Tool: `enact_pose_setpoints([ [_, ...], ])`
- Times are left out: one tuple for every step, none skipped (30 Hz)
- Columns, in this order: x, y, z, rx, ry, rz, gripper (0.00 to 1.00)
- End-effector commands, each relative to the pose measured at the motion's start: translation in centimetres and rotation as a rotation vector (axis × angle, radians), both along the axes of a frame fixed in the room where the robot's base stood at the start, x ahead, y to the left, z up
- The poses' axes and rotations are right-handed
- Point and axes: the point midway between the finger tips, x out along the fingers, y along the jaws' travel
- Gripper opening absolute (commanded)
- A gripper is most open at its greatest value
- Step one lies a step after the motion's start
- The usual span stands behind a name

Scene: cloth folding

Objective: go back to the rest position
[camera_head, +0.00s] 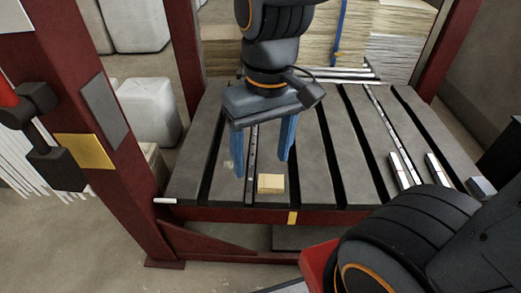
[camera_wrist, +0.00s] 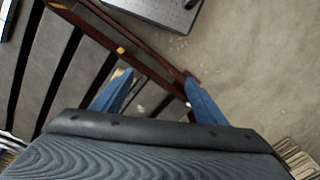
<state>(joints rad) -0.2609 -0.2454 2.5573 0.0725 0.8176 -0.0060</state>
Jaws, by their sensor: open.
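My gripper (camera_head: 262,165) is open, its two blue fingers pointing down over the front left part of a slatted grey table (camera_head: 310,155). Nothing shows between the fingers. A small pale yellow block-like piece (camera_head: 271,183), perhaps folded cloth, lies on the table near its front edge, just below and in front of the fingers. Whether a finger touches it cannot be told. In the wrist view the spread fingers of my gripper (camera_wrist: 158,76) show over the table's dark red edge. A tan bit (camera_wrist: 117,73) shows behind the left finger.
Dark red posts (camera_head: 75,120) frame the table at left and right. White metal bars (camera_head: 404,170) lie at the table's right. White containers (camera_head: 150,110) stand on the floor at left. Stacked sheets (camera_head: 300,45) are behind. The table's middle is largely clear.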

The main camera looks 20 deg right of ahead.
Motion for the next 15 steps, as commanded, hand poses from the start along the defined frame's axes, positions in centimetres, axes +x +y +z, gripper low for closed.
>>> enact_pose_setpoints([
  [-0.16,0.02,0.03,0.003,0.000,-0.007,0.66],
  [-0.20,0.03,0.03,0.004,0.000,-0.009,0.66],
  [-0.21,0.03,0.03,0.004,0.000,-0.009,0.66],
  [-0.20,0.04,0.03,0.004,0.000,-0.009,0.66],
  [-0.19,0.04,0.03,0.004,0.000,-0.009,0.66],
  [-0.18,0.04,0.03,0.004,0.000,-0.008,0.66],
  [-0.17,0.03,0.03,0.003,0.000,-0.008,0.66],
  [-0.16,0.03,0.03,0.003,0.000,-0.008,0.66],
  [-0.16,0.03,0.03,0.003,0.000,-0.007,0.66],
  [-0.15,0.04,0.03,0.003,0.000,-0.007,0.66],
  [-0.15,0.04,0.04,0.003,0.000,-0.007,0.66],
  [-0.14,0.03,0.04,0.003,0.000,-0.007,0.66],
  [-0.14,0.03,0.04,0.003,0.000,-0.007,0.66],
  [-0.14,0.03,0.04,0.003,0.000,-0.006,0.66],
  [-0.17,-0.21,0.52,0.001,0.001,-0.014,0.66],
])
